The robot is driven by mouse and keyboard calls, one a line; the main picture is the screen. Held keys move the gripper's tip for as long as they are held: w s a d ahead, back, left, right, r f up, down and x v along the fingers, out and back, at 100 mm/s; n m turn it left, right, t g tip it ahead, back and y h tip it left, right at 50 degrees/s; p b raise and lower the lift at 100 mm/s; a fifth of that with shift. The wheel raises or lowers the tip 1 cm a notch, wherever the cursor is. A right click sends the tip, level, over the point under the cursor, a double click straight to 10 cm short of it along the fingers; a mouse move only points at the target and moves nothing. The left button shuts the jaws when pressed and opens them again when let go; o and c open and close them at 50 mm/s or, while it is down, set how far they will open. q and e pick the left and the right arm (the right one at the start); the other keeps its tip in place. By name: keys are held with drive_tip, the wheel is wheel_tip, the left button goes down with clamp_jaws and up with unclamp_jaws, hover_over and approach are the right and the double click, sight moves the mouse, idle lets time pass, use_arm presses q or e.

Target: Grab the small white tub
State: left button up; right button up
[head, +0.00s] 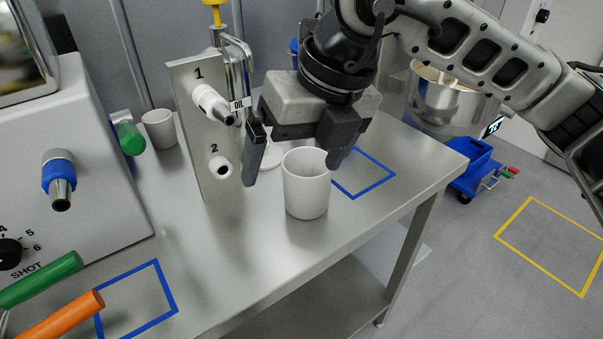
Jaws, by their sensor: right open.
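A small white tub (307,186) stands upright on the steel table, right of the middle. My right gripper (296,172) is directly over it, pointing down. Its two fingers are spread apart, one left of the tub and one by its upper right rim. Nothing is held, and I cannot tell whether a finger touches the tub. A second white tub (159,129) stands further back at the left, beside the green-capped nozzle. My left gripper is not in view.
A panel (205,135) with two white nozzles marked 1 and 2 stands just left of the gripper. A grey machine (75,160) fills the left. Blue outlined squares (362,174) mark the table. A steel bowl (440,97) is behind my arm.

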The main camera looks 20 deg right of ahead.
drive_tip(key=w+d+r+m+t+h, duration=0.2)
drive_tip(key=w+d+r+h, duration=0.1)
drive_tip(key=w+d, duration=0.15)
drive_tip(key=p, duration=0.1)
approach(307, 173)
drive_tip(key=s, duration=0.2)
drive_tip(key=shift+a+p+x, duration=0.25)
drive_tip(key=shift+p+x, duration=0.25)
drive_tip(key=shift+x, duration=1.15)
drive_tip(key=shift+a+p+x, duration=0.2)
drive_tip(key=shift+p+x, duration=0.3)
drive_tip(key=shift+x, duration=1.2)
drive_tip(key=shift+s, duration=0.15)
drive_tip(key=c, duration=1.1)
